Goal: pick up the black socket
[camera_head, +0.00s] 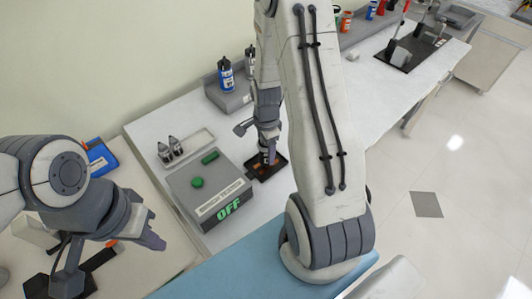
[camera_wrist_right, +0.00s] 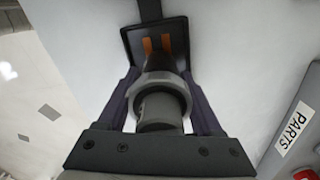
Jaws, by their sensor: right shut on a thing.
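My right gripper (camera_head: 268,150) points down over a small black tray (camera_head: 282,160) beside the grey control box. In the right wrist view, my right gripper (camera_wrist_right: 160,95) has its two fingers on either side of the black socket (camera_wrist_right: 160,108), a dark grey-black stepped cylinder. It is shut on the socket. The black tray (camera_wrist_right: 131,38) with orange strips shows just beyond the socket; whether the two touch is not clear. My left gripper (camera_head: 150,238) hangs at the lower left, away from the socket; its jaw opening is not clear.
The grey control box (camera_head: 205,187) shows a green "OFF" and has green buttons. A narrow tray (camera_head: 187,146) with small dark bottles stands behind it. A blue bottle (camera_head: 226,75) stands on a grey bin (camera_head: 238,98). In the right wrist view, a "PARTS" bin (camera_wrist_right: 282,150) lies at right.

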